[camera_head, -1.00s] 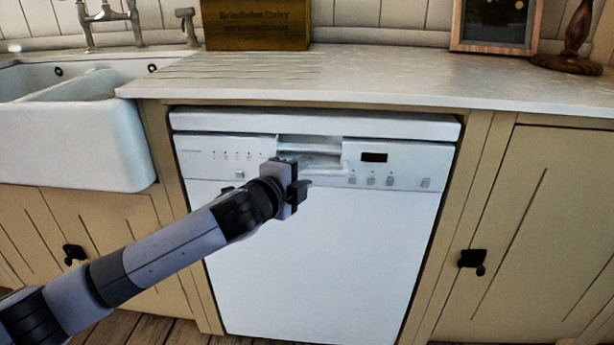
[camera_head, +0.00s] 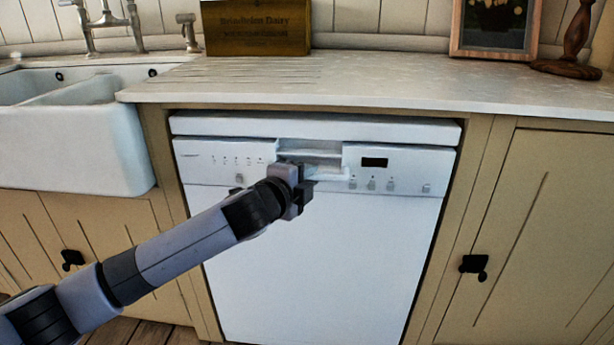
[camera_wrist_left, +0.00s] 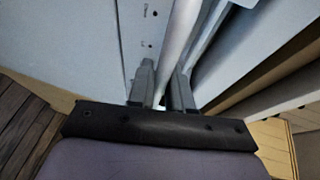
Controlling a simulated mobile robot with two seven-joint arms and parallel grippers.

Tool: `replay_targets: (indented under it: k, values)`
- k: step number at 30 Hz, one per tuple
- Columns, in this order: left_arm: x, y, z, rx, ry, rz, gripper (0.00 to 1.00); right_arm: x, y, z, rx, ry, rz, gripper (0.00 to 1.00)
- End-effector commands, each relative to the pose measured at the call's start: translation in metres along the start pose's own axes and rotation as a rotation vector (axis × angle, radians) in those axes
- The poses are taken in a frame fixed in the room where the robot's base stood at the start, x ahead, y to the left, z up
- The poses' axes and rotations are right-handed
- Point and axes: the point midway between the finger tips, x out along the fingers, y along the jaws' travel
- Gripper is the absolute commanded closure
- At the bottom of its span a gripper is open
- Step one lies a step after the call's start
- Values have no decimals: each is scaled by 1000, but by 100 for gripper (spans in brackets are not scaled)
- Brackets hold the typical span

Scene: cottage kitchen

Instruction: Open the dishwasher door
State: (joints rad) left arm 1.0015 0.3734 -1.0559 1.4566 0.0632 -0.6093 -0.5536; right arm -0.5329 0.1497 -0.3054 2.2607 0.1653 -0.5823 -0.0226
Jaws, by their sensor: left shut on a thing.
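The white dishwasher (camera_head: 320,260) stands under the counter, and its door looks closed or nearly so. Its handle (camera_head: 328,176) is a white bar below the recess in the control panel. My left gripper (camera_head: 304,186) is at the left part of this handle in the head view. In the left wrist view the white handle bar (camera_wrist_left: 180,35) runs between the two fingers of the gripper (camera_wrist_left: 162,85), which are shut on it. The gripper hides the handle's left end in the head view. My right gripper is in neither view.
A white sink (camera_head: 75,130) is at the left. A stone counter (camera_head: 400,80) runs above the dishwasher, with a wooden box (camera_head: 257,28) on it. A cabinet with a black latch (camera_head: 474,265) is at the right. The floor in front is largely out of view.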

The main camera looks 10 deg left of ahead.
Motion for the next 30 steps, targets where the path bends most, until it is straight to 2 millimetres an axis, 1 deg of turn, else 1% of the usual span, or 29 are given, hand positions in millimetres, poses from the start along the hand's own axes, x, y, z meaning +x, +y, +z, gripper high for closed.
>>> replay_targets:
  k: [1,5,14,20,25,30]
  values:
    - [-3,6,-3,3,3,1,100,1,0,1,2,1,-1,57]
    - [-18,17,-11,17,9,-16,100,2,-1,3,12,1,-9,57]
    - [-61,41,-31,47,14,-82,100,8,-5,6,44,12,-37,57]
    - [-93,59,-45,65,16,-137,100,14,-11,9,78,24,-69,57]
    - [-122,76,-56,82,15,-182,100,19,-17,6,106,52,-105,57]
    - [-152,95,-68,90,13,-205,100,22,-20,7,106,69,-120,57]
